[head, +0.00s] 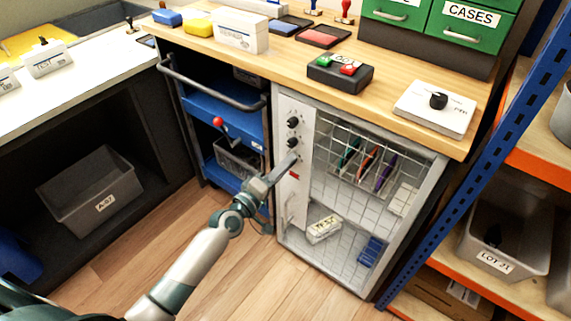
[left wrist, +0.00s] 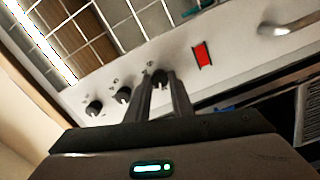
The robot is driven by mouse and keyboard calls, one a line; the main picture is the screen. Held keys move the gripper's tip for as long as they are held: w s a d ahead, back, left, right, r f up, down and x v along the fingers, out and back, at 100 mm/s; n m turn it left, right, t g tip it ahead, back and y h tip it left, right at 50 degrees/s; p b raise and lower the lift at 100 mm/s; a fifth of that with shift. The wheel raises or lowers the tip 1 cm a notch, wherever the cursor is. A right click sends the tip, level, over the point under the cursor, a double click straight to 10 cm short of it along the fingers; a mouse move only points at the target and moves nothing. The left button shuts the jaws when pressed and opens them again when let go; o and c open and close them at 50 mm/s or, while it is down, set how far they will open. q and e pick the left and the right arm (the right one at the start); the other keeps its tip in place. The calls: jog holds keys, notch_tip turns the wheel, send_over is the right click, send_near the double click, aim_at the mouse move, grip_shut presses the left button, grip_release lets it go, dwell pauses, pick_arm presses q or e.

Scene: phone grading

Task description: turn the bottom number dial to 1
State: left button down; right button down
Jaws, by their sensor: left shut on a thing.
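The cabinet's white control strip carries three black dials in a column. The top dial (head: 293,122) and middle dial (head: 293,142) are clear in the head view. The bottom dial (left wrist: 160,76) is between the fingertips of my left gripper (left wrist: 160,88) in the left wrist view, closest to the red rectangle (left wrist: 202,54). In the head view my left gripper (head: 290,160) covers the bottom dial. It is shut on that dial. The numbers around the dial are too small to read. The right gripper is out of view.
The wire-mesh door (head: 360,185) of the cabinet is right of the strip, with pouches and boxes behind it. A blue cart (head: 217,122) with a grey handle stands to the left. The wooden counter (head: 290,71) is above. A shelf rack with a blue post (head: 455,150) stands right.

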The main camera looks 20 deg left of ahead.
pick_arm(q)
jog(key=shift+n, duration=1)
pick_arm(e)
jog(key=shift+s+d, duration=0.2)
pick_arm(q)
jog(key=c, duration=1.6)
grip_release()
jog(key=shift+o, duration=0.2)
